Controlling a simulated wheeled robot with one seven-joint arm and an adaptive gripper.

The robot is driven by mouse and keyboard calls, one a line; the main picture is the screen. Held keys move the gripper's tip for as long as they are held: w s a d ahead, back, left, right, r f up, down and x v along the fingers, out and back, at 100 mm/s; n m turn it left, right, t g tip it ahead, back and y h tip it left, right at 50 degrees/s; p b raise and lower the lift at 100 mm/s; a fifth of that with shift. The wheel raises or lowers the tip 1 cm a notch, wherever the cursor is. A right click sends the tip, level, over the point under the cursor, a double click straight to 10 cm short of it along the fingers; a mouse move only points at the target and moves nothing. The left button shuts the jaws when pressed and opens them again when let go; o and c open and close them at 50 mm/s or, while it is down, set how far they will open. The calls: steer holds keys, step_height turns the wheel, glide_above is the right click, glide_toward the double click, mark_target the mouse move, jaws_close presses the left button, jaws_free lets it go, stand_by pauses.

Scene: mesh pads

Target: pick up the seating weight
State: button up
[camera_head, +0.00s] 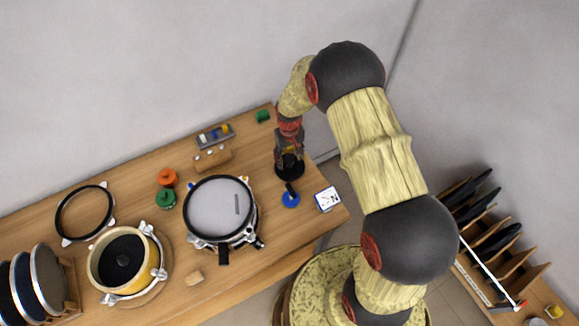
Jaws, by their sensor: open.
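A dark round object (291,170) stands on the wooden table near its right end and seems to be the seating weight. My gripper (289,153) points down right over it. The fingers are open and overlap the dark object in the view. Whether they touch it cannot be told, and the top of the object is mostly hidden by the gripper.
A drum with a pale head (212,206) stands left of my gripper. A small blue item (290,200) and a white card (327,199) lie in front. Orange (168,177) and green (165,198) knobbed pieces, a wooden block (212,160) and a yellow drum shell (104,262) stand further left.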

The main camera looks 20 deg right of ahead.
step_height(320, 180, down, 2)
steer(key=shift+c, duration=0.2)
jaws_close()
stand_by(0.7)
stand_by(0.4)
steer(key=shift+w+r, duration=0.15)
steer(key=shift+w, duration=0.1)
